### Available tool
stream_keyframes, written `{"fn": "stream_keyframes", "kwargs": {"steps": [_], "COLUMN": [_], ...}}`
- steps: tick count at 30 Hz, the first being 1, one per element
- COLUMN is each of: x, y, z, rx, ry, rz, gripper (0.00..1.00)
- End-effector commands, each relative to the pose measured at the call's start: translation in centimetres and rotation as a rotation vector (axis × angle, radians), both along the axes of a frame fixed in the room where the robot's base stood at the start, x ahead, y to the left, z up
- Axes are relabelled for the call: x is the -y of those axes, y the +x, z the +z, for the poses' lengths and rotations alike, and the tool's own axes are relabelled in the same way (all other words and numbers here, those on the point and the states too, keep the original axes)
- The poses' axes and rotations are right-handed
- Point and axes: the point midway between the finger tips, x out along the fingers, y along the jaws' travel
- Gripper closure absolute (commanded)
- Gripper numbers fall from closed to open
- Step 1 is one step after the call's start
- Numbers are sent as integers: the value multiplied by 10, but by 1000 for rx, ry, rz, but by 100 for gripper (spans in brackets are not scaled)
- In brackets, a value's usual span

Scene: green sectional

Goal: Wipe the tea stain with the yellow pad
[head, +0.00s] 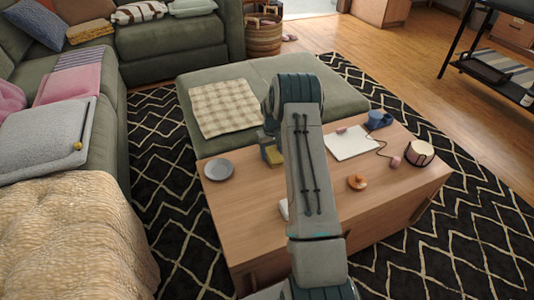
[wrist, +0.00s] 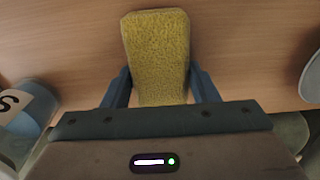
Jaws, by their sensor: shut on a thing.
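The yellow pad (wrist: 157,50) is held between the two blue fingers of my gripper (wrist: 160,88) in the wrist view, with wooden tabletop behind it. In the head view the pad (head: 273,156) shows as a small yellow patch beside my arm, over the far side of the wooden coffee table (head: 240,205). My gripper (head: 270,146) is mostly hidden there behind my arm. I cannot tell whether the pad touches the table. I see no tea stain in either view; my arm covers the middle of the table.
A grey plate (head: 219,169) lies left of my gripper. A green ottoman (head: 345,97) adjoins the table's far side.

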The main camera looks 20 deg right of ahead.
Motion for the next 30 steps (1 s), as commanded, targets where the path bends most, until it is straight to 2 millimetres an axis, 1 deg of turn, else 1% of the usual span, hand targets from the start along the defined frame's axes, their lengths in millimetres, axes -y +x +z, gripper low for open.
{"fn": "stream_keyframes", "kwargs": {"steps": [3, 11, 19, 26, 30], "x": [10, 19, 42, 50, 59], "y": [0, 0, 0, 0, -1], "z": [-1, -1, -2, -2, -3], "rx": [0, -1, 0, -1, -1], "ry": [0, 0, 0, 0, -1], "rz": [0, -1, -2, 1, -2], "gripper": [64, 64, 64, 64, 64]}}
